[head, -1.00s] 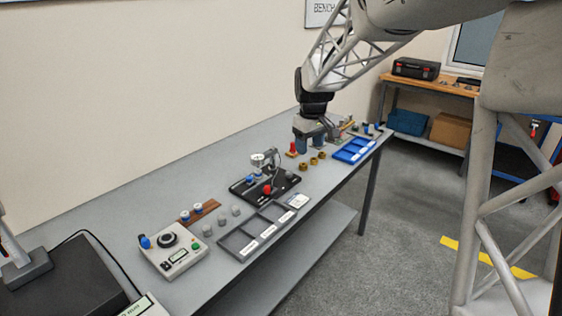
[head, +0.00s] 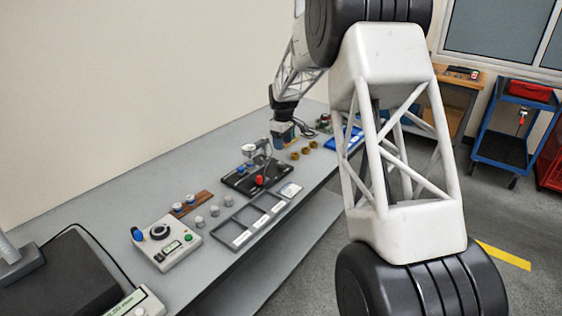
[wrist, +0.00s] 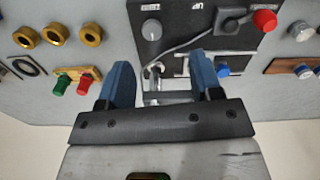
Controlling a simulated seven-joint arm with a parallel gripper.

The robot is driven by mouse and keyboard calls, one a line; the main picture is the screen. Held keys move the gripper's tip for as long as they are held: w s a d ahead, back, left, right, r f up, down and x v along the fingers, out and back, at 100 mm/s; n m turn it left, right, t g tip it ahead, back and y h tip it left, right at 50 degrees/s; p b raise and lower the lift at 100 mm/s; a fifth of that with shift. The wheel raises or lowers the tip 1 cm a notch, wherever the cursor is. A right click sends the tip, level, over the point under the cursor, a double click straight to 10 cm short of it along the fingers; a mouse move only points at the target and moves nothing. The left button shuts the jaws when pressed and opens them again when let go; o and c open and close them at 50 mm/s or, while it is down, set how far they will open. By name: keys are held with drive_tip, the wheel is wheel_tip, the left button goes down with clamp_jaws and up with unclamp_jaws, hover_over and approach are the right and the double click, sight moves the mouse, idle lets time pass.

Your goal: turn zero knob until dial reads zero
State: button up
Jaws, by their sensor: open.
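A black fixture plate (head: 235,184) carries a round white-faced dial gauge (head: 249,149) on a stand, with a red knob (head: 259,180) on its front part. The dial reading is too small to make out. In the wrist view the plate shows a grey knob (wrist: 151,29), the red knob (wrist: 265,20) and a blue knob (wrist: 222,70). The label by the grey knob is not legible. My gripper (wrist: 160,60) is open, its blue fingers apart and empty, with the grey knob beyond the fingertips. In the head view my gripper (head: 284,138) hangs just behind and right of the gauge.
A control box (head: 166,243) stands front left. Grey trays (head: 240,238), grey cylinders and a wooden rack (head: 183,211) lie before the plate. Brass rings (wrist: 56,34) and small red and green knobs (wrist: 62,84) sit beside the plate. A cable crosses the plate.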

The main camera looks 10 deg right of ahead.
sight(281, 163)
drive_tip(key=shift+w+a+f+n, duration=0.2)
drive_tip(key=shift+w+f+n, duration=0.1)
drive_tip(key=shift+w+f, duration=1)
drive_tip(key=shift+f, duration=0.1)
drive_tip(key=shift+f, duration=3.8)
drive_tip(key=c, duration=0.9)
